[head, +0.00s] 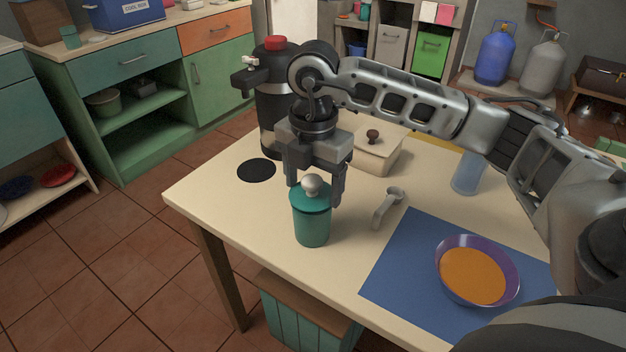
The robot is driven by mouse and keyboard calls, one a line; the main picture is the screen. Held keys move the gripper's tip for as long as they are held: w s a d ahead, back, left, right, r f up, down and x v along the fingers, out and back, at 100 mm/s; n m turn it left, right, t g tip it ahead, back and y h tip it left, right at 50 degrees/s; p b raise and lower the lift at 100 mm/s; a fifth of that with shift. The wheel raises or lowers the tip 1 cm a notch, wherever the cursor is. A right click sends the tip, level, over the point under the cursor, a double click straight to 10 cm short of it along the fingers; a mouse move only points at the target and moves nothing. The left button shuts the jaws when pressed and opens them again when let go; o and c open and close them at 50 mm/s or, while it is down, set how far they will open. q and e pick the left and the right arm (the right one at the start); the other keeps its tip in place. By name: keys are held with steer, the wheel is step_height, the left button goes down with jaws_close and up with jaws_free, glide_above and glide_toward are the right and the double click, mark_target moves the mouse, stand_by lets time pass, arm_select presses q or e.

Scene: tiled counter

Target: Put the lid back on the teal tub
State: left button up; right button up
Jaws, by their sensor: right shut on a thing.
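The teal tub (312,230) stands upright on the cream tabletop, near its front left edge. Its teal lid (303,202), with a pale round knob (312,184), is level over the tub's mouth. No gap shows between lid and tub, but I cannot tell if it is fully seated. My right gripper (316,190) points down from above, its fingers on either side of the knob, shut on the lid. My left gripper is out of view.
A blue mat (390,281) holds a purple bowl (512,267) of orange contents. Behind are a cream box (383,158), a dark dispenser (268,112), a black disc (256,170) and a blue tumbler (466,180).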

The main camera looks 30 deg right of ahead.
steer(key=o, duration=1)
steer(key=shift+o, duration=0.6)
steer(key=shift+r, duration=0.1)
steer(key=shift+r+p, duration=2.75)
steer(key=shift+r, duration=0.75)
steer(key=shift+f, duration=0.1)
jaws_close()
